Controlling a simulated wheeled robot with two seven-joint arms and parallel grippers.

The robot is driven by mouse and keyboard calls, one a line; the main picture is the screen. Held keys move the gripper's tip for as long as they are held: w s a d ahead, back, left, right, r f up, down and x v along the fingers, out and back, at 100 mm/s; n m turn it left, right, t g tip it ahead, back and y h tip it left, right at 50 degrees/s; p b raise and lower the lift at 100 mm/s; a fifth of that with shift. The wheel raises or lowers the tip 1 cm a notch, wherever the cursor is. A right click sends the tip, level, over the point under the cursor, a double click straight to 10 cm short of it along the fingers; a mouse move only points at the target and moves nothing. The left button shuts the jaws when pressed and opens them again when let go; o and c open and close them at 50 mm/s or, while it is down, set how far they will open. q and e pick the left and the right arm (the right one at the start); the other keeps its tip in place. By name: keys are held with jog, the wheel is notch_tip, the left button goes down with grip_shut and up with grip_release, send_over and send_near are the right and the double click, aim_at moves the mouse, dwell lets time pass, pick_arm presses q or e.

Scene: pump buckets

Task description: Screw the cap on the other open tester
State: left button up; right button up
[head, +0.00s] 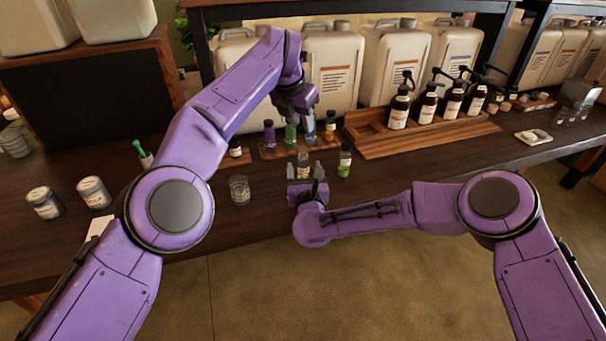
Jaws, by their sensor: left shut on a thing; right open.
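My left gripper (302,118) is shut at the back of the table, over the row of small testers. It holds a small thing that its fingers mostly hide; I cannot tell whether it is a cap. Purple (269,137), green (291,134) and amber (330,128) testers stand in that row. My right gripper (306,172) is open, low at the table's front edge. A small labelled tester (303,160) with yellow-green liquid stands at its fingertips; no dark cap shows on it.
A clear glass (239,190) stands left of my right gripper. A dark-capped small bottle (235,148) and a green-topped bottle (143,154) are farther left, with two white jars (93,192). Dark pump bottles (427,105) stand on a wooden tray (390,146) at right.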

jog(key=w, duration=0.5)
jog(key=shift+a, duration=0.2)
grip_shut()
pick_arm(q)
jog(key=shift+w+d+f, duration=0.1)
jog(key=shift+d+f, duration=0.05)
jog(key=shift+f, duration=2.3)
